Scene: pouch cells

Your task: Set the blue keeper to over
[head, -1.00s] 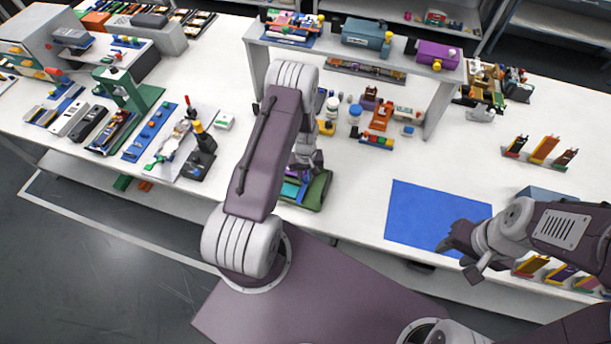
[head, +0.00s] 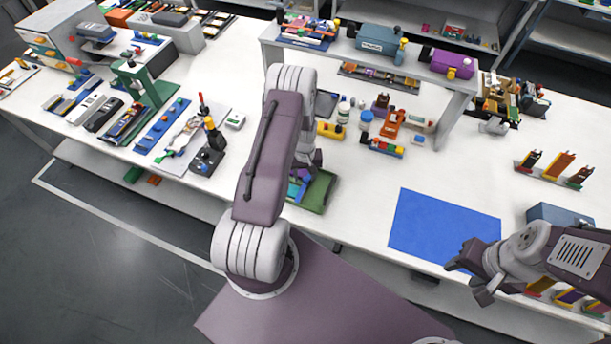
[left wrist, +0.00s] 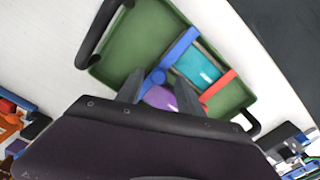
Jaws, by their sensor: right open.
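The green tray (left wrist: 125,50) with dark handles lies on the table and shows in the head view (head: 320,192), partly behind my left arm. A red keeper (left wrist: 218,86) lies on the cell's other side. A purple cell (left wrist: 160,98) is partly hidden by my gripper. My left gripper (left wrist: 160,74) is open over the tray, fingers on either side of the blue keeper's round end; contact is unclear. My right gripper (head: 468,276) is open and empty.
A blue mat (head: 440,225) lies right of the tray, partly under my right gripper. A raised white shelf (head: 370,62) stands behind, with bottles and small parts below. White table is clear between tray and mat.

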